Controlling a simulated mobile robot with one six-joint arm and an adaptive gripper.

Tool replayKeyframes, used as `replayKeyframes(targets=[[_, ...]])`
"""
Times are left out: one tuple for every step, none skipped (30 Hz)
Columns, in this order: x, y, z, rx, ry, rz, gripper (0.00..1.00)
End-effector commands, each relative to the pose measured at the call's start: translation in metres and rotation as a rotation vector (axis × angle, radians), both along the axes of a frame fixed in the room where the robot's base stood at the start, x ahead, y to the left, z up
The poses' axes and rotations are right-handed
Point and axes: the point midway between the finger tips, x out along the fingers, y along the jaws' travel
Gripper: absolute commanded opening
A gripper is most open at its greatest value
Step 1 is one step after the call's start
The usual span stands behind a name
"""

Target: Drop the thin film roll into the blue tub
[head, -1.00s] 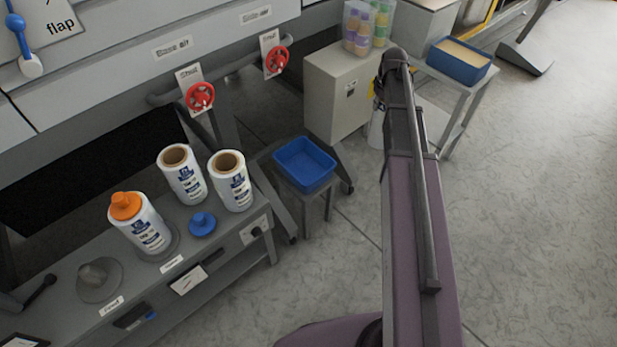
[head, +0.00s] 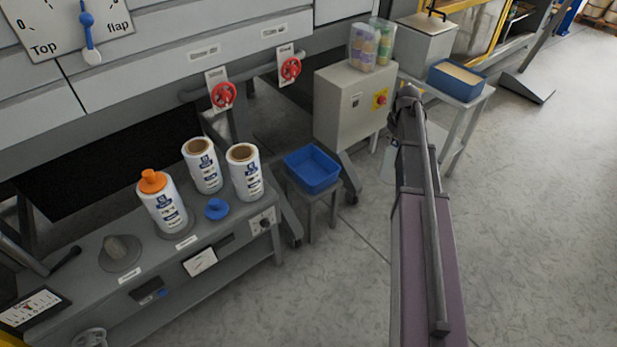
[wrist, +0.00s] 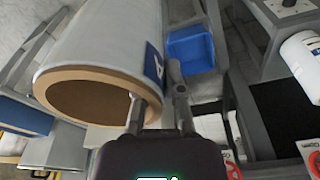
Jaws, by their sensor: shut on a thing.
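My gripper (wrist: 158,98) is shut on the wall of a white film roll (wrist: 100,45) with a brown core. One finger is inside the core and the other is outside, beside a blue label. The roll hangs clear of any surface. A small empty blue tub (head: 312,168) stands on a grey stool near the bench. It also shows in the wrist view (wrist: 190,50), beyond the fingers and to the right of the roll, apart from it. In the head view my arm hides the gripper; a pale piece, perhaps the roll, shows below the arm's end.
Two white rolls (head: 203,166) (head: 246,173) and an orange-capped roll (head: 163,204) stand on the grey bench, with a blue cap (head: 216,209). A second blue tub (head: 457,80) with beige contents is on a side table. A grey cabinet (head: 340,105) stands behind the stool.

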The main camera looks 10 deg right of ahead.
Motion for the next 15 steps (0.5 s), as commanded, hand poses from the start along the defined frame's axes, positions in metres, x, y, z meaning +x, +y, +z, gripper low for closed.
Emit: replayKeyframes(targets=[[0.0001,-0.0008,0.0001,0.000,0.000,-0.001,0.00],[0.0000,-0.0010,0.0001,0.000,0.000,-0.001,0.00],[-0.0001,-0.0010,0.0001,0.000,0.000,-0.001,0.00],[0.0000,-0.0011,0.0001,0.000,0.000,-0.001,0.00],[-0.0001,-0.0010,0.0001,0.000,0.000,-0.001,0.00],[-0.0001,-0.0009,0.0001,0.000,0.000,-0.001,0.00],[0.0000,-0.0008,0.0001,0.000,0.000,-0.001,0.00],[0.0000,-0.0005,0.0001,0.000,0.000,-0.001,0.00],[0.0001,0.0001,0.0001,0.000,0.000,0.000,0.00],[0.0003,0.0006,0.0001,0.000,0.000,0.000,0.00],[0.0003,0.0011,0.0001,0.000,0.000,0.001,0.00],[0.0005,0.0019,0.0000,0.000,0.000,0.002,0.00],[0.0005,0.0024,0.0001,0.000,0.000,0.002,0.00],[0.0007,0.0029,0.0001,0.000,0.000,0.003,0.00],[0.0007,0.0034,0.0000,0.000,0.000,0.003,0.00]])
